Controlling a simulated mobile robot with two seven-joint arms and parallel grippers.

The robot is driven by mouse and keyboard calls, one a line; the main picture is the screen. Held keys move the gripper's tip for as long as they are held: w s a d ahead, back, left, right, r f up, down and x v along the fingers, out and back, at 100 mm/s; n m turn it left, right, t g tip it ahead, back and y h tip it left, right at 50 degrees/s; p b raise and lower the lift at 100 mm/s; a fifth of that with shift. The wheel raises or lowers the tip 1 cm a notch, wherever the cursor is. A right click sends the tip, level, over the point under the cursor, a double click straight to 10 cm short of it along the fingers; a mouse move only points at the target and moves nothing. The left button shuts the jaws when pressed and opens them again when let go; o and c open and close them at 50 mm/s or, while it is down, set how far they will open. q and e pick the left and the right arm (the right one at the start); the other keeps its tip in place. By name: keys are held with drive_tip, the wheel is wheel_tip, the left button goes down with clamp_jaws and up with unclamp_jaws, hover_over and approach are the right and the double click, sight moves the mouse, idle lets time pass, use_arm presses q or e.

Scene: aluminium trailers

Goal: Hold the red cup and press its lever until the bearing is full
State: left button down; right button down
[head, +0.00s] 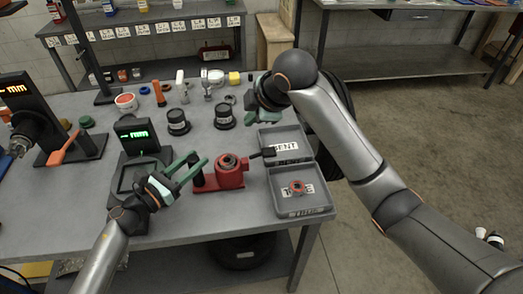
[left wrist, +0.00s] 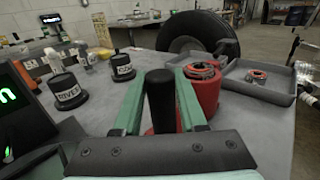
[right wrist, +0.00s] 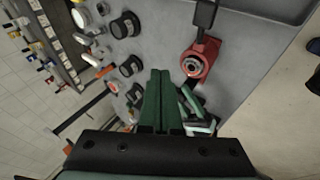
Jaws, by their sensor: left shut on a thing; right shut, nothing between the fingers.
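The red cup (head: 230,178) stands on the grey workbench, with a ring-shaped bearing (head: 228,160) in its top. Its black-ended lever (head: 263,154) sticks out to the right, over the tray's edge; the lever also shows in the right wrist view (right wrist: 205,14). My left gripper (head: 192,167) is shut on the cup's upright dark handle (left wrist: 160,98), left of the cup body. My right gripper (head: 257,121) is shut and empty, raised behind the lever and apart from it. Whether the bearing is full cannot be told.
A grey two-part tray (head: 303,207) lies right of the cup; its front part holds a red-rimmed bearing (head: 297,187). Two black labelled pots (head: 224,117) stand behind the cup. A green-lit display (head: 137,134) stands at left. Small jars and tools line the back.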

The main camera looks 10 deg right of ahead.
sight(264, 151)
wheel_tip(264, 151, down, 8)
drive_tip(key=d, duration=0.2)
drive_tip(key=shift+d+r, duration=0.15)
drive_tip(key=shift+r, duration=0.05)
idle(2.0)
drive_tip(key=shift+d+f, duration=0.1)
drive_tip(key=shift+f, duration=0.3)
drive_tip(key=shift+d+f, duration=0.1)
drive_tip(key=shift+f, duration=0.15)
idle(0.4)
drive_tip(key=shift+s+d+f, duration=0.1)
drive_tip(key=shift+d+f, duration=0.1)
drive_tip(key=shift+f, duration=0.3)
drive_tip(key=shift+d+f, duration=0.2)
drive_tip(key=shift+f, duration=0.25)
idle(0.8)
drive_tip(key=shift+a+r, duration=0.25)
drive_tip(key=shift+r, duration=0.55)
drive_tip(key=shift+a+r, duration=0.25)
drive_tip(key=shift+r, duration=0.5)
drive_tip(key=shift+a+r, duration=0.25)
drive_tip(key=shift+r, duration=0.55)
drive_tip(key=shift+a+r, duration=0.3)
drive_tip(key=shift+r, duration=0.55)
drive_tip(key=shift+a+r, duration=0.25)
drive_tip(key=shift+r, duration=0.55)
